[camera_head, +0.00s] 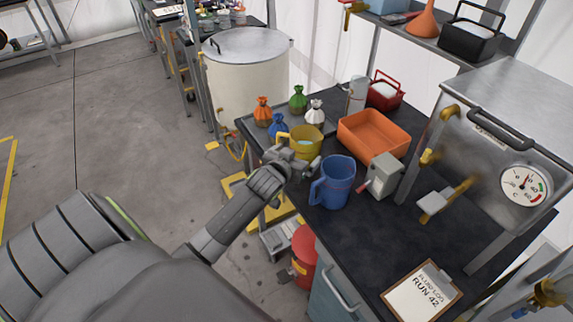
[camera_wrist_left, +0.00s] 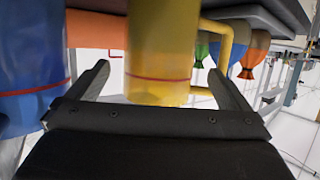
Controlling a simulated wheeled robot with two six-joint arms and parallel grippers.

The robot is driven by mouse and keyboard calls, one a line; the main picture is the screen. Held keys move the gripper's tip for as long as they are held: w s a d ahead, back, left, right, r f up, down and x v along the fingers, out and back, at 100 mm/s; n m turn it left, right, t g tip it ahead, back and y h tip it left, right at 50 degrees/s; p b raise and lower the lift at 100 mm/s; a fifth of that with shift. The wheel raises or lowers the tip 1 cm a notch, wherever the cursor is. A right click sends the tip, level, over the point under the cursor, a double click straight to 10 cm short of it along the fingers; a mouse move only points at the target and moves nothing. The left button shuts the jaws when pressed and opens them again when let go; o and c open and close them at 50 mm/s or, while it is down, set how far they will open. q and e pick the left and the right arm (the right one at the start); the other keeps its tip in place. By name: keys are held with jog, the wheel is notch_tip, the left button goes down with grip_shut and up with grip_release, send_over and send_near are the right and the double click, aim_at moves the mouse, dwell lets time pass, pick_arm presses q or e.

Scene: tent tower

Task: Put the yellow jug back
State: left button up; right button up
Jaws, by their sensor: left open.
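The yellow jug (camera_head: 304,141) stands upright on the dark bench top, with its handle toward the left in the head view. My left gripper (camera_head: 302,168) is at the near side of the jug, open. In the left wrist view, which looks upside down, the yellow jug (camera_wrist_left: 160,50) shows between the two spread fingers; I cannot tell if they touch it. The blue jug (camera_head: 333,182) stands just right of the gripper and also fills the left of the wrist view (camera_wrist_left: 30,65). My right gripper is not in view.
Small tied bags, orange (camera_head: 263,112), blue (camera_head: 277,126), green (camera_head: 298,99) and white (camera_head: 315,113), stand behind the jug. An orange tray (camera_head: 372,137) and a grey box with a lever (camera_head: 384,176) are to the right. A clipboard (camera_head: 422,292) lies in front.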

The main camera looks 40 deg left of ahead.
pick_arm(q)
jog(key=v, duration=0.7)
jog(key=shift+s+b, duration=0.2)
jog(key=shift+b, duration=0.15)
jog(key=s+d+f+m+g, duration=0.1)
jog(key=s+d+f+g, duration=0.15)
jog(key=s, duration=0.65)
jog(key=s+d+f+g, duration=0.1)
jog(key=s+f+g, duration=0.25)
jog(key=s, duration=0.55)
jog(key=s+d+f+m+g, duration=0.1)
jog(key=s+f+g, duration=0.25)
jog(key=s, duration=0.55)
notch_tip(320, 180, down, 25)
jog(key=a+g+h, duration=0.1)
jog(key=g, duration=0.1)
jog(key=s+d+f+g+b, duration=0.1)
jog(key=s+f, duration=1.4)
jog(key=f, duration=0.1)
jog(key=shift+s+h, duration=0.2)
jog(key=shift+h, duration=0.1)
